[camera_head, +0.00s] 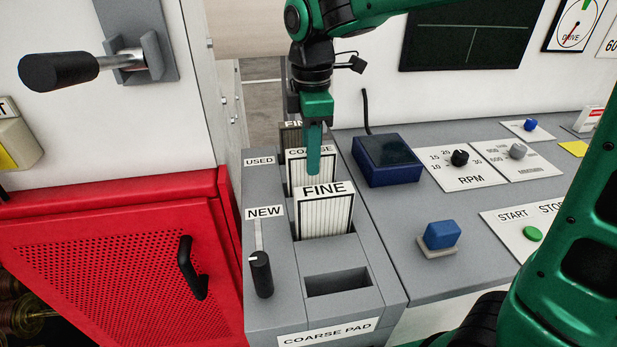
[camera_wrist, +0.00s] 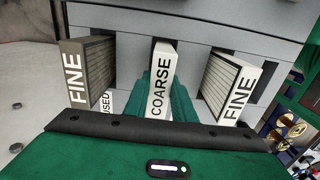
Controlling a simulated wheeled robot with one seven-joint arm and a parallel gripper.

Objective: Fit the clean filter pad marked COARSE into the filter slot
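The COARSE pad (camera_head: 298,170) stands upright in the middle of a row of pads in the grey holder, partly hidden behind the near FINE pad. Its lettered edge shows at the centre of the wrist view (camera_wrist: 161,80). My gripper (camera_head: 314,165) points down at the COARSE pad. In the wrist view its green fingers (camera_wrist: 162,100) lie close on either side of this pad; whether they press on it cannot be told. An empty rectangular slot (camera_head: 338,282) lies at the holder's front, above a COARSE PAD label (camera_head: 327,333).
A light FINE pad (camera_head: 324,213) stands nearest the empty slot; a darker FINE pad (camera_wrist: 88,72) stands at the far end. USED and NEW labels and a black-knobbed lever (camera_head: 260,272) are on the holder's left. A dark blue box (camera_head: 387,160) stands right of it.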

